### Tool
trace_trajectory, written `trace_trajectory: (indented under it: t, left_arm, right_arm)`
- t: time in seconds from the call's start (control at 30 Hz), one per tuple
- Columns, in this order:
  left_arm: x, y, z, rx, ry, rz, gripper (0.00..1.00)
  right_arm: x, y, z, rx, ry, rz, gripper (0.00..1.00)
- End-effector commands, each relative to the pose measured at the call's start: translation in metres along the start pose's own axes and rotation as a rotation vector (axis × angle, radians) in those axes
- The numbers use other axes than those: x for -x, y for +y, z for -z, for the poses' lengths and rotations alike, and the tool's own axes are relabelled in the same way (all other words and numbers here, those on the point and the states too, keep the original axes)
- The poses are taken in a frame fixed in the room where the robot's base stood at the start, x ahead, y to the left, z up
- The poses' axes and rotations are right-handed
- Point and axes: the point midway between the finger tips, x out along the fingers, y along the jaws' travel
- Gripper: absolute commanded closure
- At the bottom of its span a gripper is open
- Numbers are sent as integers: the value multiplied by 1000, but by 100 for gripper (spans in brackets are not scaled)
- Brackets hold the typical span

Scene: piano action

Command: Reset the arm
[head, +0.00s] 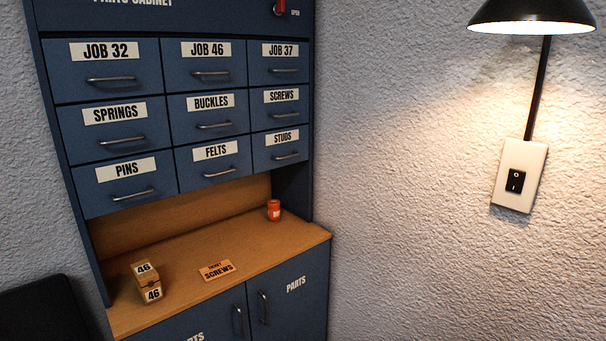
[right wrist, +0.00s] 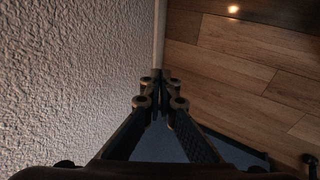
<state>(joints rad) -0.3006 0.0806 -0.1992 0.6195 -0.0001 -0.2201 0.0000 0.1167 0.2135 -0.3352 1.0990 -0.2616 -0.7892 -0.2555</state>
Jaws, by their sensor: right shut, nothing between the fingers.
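My right gripper (right wrist: 160,92) shows in the right wrist view. Its fingers are together and hold nothing. A rough pale wall is on its left and a wooden floor is beyond it on the right. No part of either arm shows in the head view, and my left gripper is in neither view.
The blue parts cabinet (head: 318,270) has several labelled drawers, all shut. On its wooden counter (head: 200,290) are a box marked 46 (head: 147,283), a SCREWS card (head: 217,270) and an orange jar (head: 273,210). A lit lamp (head: 532,15) hangs above a wall switch (head: 519,176).

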Motion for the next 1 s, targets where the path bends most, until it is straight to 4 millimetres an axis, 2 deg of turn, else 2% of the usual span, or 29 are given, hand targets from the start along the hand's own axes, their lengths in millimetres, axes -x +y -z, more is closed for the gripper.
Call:
trace_trajectory:
  t: [0.03, 0.13, 0.23, 0.4, 0.5, 0.6, 0.7, 0.8, 1.0]
  left_arm:
    - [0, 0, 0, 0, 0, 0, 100]
    - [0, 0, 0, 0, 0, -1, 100]
    - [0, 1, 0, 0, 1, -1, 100]
    - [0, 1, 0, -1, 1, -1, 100]
    - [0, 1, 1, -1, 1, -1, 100]
    - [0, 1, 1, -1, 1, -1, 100]
    - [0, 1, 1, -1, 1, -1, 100]
    - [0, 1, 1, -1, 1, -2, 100]
    - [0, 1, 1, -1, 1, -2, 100]
  right_arm:
    - [-8, -38, -23, -31, -14, 53, 100]
    - [-18, -103, -62, -107, -30, 143, 100]
    - [-18, -168, -104, -191, -56, 226, 100]
    - [-2, -272, -178, -345, -116, 342, 100]
    - [15, -322, -215, -430, -156, 390, 100]
    - [31, -357, -244, -495, -187, 419, 100]
    - [42, -378, -260, -537, -206, 434, 100]
    - [47, -387, -268, -557, -216, 440, 100]
    - [47, -387, -269, -558, -216, 440, 100]
